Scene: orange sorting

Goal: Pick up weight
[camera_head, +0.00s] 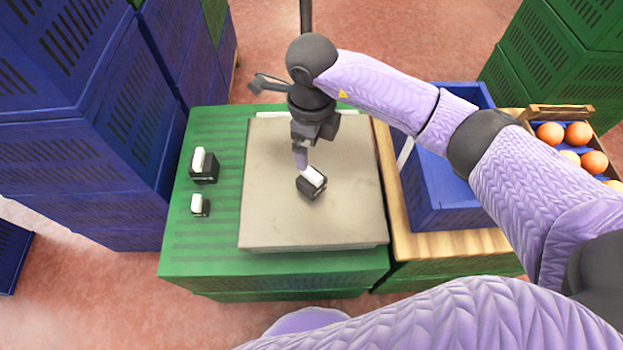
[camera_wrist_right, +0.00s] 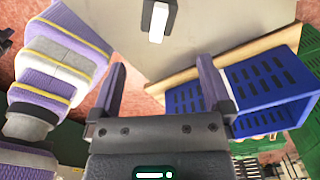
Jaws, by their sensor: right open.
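A weight (camera_head: 311,184), a dark block with a white top, sits on the grey scale plate (camera_head: 275,215). It also shows at the top of the right wrist view (camera_wrist_right: 158,20). A larger weight (camera_head: 204,167) and a smaller weight (camera_head: 200,206) stand on the green crate top to the left of the plate. My right gripper (camera_head: 301,160) points down just above and behind the weight on the plate. In the wrist view its fingers (camera_wrist_right: 161,72) are apart with nothing between them, and the weight lies beyond the fingertips. My left gripper is out of view.
A blue crate (camera_head: 440,190) stands on a wooden surface right of the plate. Oranges (camera_head: 578,134) lie in a wooden-handled box at the far right. Stacked blue crates (camera_head: 80,180) rise at the left and green crates (camera_head: 545,60) at the back right. The plate's front is clear.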

